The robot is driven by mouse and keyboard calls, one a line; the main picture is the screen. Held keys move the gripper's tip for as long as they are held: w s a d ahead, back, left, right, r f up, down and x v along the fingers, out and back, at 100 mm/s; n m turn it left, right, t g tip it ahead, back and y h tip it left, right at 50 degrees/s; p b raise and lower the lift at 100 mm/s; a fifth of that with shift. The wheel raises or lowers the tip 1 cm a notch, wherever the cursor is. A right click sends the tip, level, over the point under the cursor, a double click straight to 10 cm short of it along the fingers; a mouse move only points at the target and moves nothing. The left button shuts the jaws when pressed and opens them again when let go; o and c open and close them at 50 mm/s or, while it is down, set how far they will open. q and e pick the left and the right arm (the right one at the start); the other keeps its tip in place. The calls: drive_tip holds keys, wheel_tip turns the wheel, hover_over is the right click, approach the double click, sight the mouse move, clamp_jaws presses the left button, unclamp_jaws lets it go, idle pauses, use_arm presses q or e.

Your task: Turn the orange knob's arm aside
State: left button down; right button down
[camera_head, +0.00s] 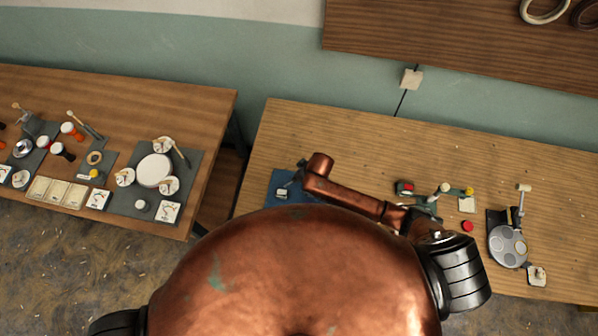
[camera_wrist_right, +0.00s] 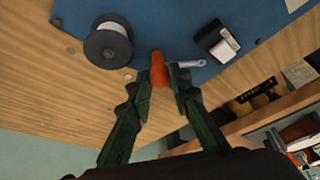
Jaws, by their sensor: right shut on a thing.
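In the right wrist view, the orange knob (camera_wrist_right: 158,66) stands at the edge of a blue mat (camera_wrist_right: 165,25). Its grey arm (camera_wrist_right: 188,63) sticks out to the right of it, with a rounded end. My right gripper (camera_wrist_right: 161,80) is shut on the knob, one green-black finger on each side. In the head view, my copper right arm reaches over the same blue mat (camera_head: 271,196), and the knob is hidden there. My left gripper is not in view.
A dark spool with a pale top (camera_wrist_right: 109,43) stands left of the knob. A black block with a white part (camera_wrist_right: 218,42) lies to the right. In the head view, a red button (camera_head: 467,226) and a grey disc device (camera_head: 507,246) stand farther right on the table.

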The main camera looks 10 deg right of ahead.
drive_tip(key=shift+a+m+t+h+p, duration=0.1)
drive_tip(key=shift+m+t+h+p, duration=0.2)
drive_tip(key=shift+m+p, duration=0.8)
drive_tip(key=c, duration=1.8)
unclamp_jaws()
drive_tip(key=shift+o, duration=0.2)
drive_tip(key=v, duration=1.2)
